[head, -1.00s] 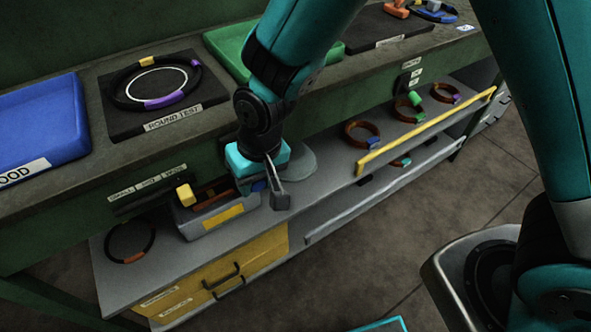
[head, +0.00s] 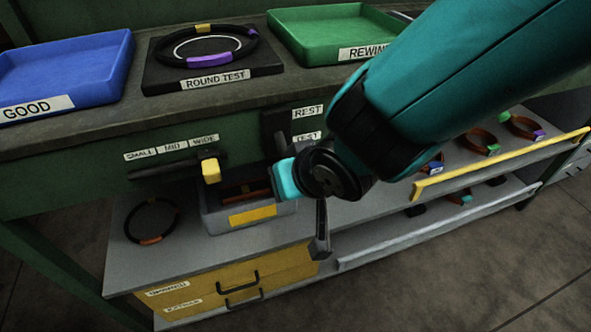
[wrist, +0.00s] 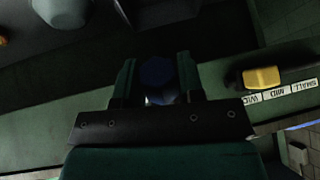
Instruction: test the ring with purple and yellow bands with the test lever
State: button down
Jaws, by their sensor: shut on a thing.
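The ring with purple and yellow bands (head: 247,49) lies flat on the black round test pad (head: 160,78), around its white circle. It is black, with a yellow band at the back and purple at the front and right. My gripper (head: 281,181) is at the bench front, just below the REST and TEST labels (head: 307,123). In the wrist view its two fingers (wrist: 157,82) are shut on a dark blue knob (wrist: 158,76), which looks like the test lever's handle. A dark lever plate (head: 274,130) shows beside the labels. My arm hides the knob in the head view.
A blue GOOD tray (head: 60,100) is left of the pad, a green tray (head: 335,38) right of it. The size slider's yellow knob (head: 210,171) sticks out left of my gripper. Below are a grey bin (head: 215,222), a ring with orange band (head: 150,240) and a shelf with several brown rings (head: 478,140).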

jog(key=shift+a+r, duration=0.1)
jog(key=c, duration=0.7)
grip_release()
jog(key=shift+c, duration=0.2)
jog(key=p+v, duration=0.2)
jog(key=v, duration=1.5)
jog(key=shift+s, duration=0.25)
jog(key=shift+r+p, duration=0.1)
jog(key=shift+p, duration=0.2)
